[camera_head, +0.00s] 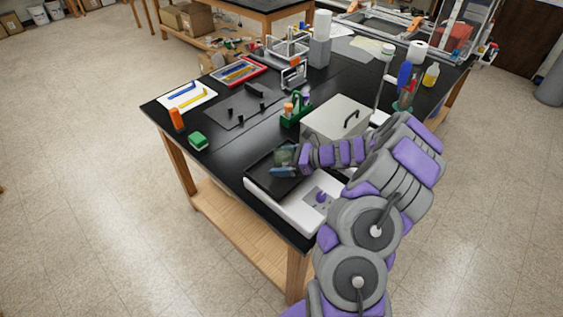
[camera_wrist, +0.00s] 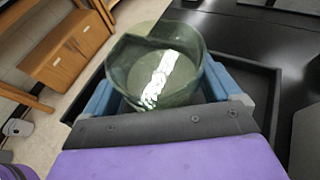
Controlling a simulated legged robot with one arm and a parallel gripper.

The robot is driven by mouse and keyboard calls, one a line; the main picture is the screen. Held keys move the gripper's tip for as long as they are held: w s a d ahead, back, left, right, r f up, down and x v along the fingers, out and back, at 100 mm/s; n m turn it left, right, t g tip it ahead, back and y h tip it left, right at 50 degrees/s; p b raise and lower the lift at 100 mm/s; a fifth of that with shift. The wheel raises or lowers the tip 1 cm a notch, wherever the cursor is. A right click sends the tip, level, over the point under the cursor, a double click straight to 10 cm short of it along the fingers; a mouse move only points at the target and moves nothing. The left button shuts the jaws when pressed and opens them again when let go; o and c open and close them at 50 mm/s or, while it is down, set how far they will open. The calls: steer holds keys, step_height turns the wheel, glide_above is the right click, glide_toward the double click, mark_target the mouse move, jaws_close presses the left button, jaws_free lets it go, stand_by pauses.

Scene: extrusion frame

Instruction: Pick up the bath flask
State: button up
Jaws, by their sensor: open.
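The bath flask looks like a greenish see-through glass vessel with a wide open mouth. In the wrist view the flask (camera_wrist: 150,75) fills the room between my gripper's two blue fingers, one on each side of it. In the head view the flask (camera_head: 281,155) is small, at the tip of my arm above the black tray (camera_head: 256,182). My gripper (camera_head: 285,163) is open around the flask. Whether either finger touches the glass is hard to tell. The flask's base is hidden by my gripper.
A white unit (camera_head: 290,208) lies along the table's front edge by the tray. A grey box (camera_head: 328,112) with a black handle stands just behind my gripper. A green rack (camera_head: 293,114) and a green block (camera_head: 198,141) are farther left. Black tabletop lies bare left of the tray.

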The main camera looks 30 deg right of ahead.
steer(key=shift+d, duration=0.7)
steer(key=c, duration=0.5)
steer(key=shift+a, duration=0.55)
steer(key=c, duration=0.6)
steer(key=shift+c, duration=0.5)
steer(key=shift+d, duration=0.15)
